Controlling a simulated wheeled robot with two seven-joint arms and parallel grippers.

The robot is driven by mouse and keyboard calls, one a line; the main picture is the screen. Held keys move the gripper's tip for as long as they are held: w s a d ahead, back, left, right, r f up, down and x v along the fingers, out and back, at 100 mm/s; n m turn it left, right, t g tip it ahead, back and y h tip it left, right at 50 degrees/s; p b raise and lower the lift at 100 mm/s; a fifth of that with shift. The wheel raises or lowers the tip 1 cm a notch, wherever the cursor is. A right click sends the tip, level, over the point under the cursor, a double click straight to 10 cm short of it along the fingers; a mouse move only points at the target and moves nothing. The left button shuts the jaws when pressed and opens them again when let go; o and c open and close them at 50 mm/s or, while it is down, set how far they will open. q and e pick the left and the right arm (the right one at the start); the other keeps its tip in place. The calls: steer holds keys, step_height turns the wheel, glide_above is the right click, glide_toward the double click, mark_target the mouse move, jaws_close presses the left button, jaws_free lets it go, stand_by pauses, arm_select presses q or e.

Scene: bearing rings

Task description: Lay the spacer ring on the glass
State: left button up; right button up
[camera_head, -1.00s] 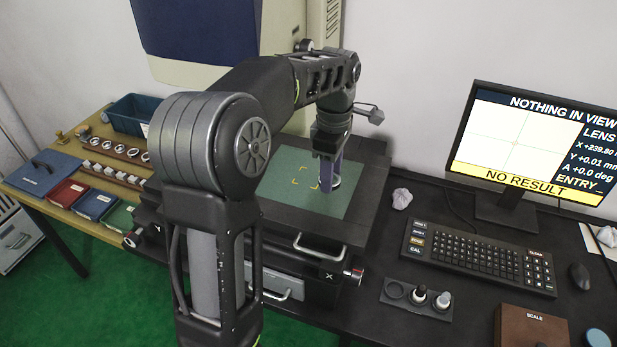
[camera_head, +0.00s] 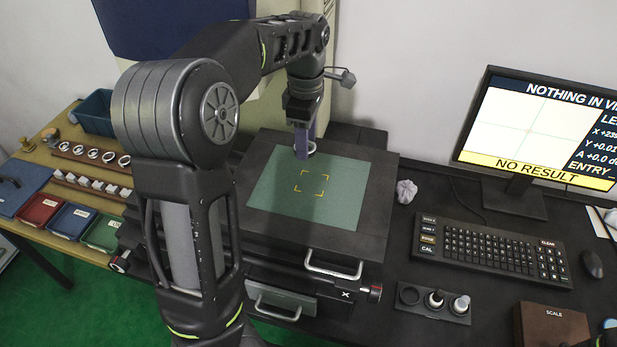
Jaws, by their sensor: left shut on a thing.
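The glass (camera_head: 285,203) is a green plate on the dark stage, with yellow corner marks near its middle. My left gripper (camera_head: 304,152) points down at the far part of the glass, beyond the marks. It is shut on the spacer ring (camera_head: 313,149), a small pale ring that shows at the right side of the fingers, partly hidden by them. I cannot tell how far the ring is above the glass. My right gripper is not in view.
The monitor (camera_head: 530,130) reads "NO RESULT". A keyboard (camera_head: 490,250), a crumpled paper ball (camera_head: 406,191) and a brown scale box (camera_head: 552,325) are to the right. Ring racks (camera_head: 93,156) and coloured trays (camera_head: 70,222) stand on the left table. The near glass is clear.

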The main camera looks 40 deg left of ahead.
arm_select(q)
steer(key=p, duration=0.1)
glide_above(306, 182)
step_height(306, 182, down, 6)
steer(key=shift+r, duration=0.1)
steer(key=shift+w+f, duration=0.1)
steer(key=shift+f, duration=0.25)
step_height(306, 182, down, 3)
steer(key=shift+f+p, duration=0.15)
steer(key=shift+p, duration=0.2)
steer(key=shift+f, duration=0.2)
steer(key=shift+f, duration=0.2)
steer(key=o, duration=1.4)
steer(key=shift+r, duration=0.1)
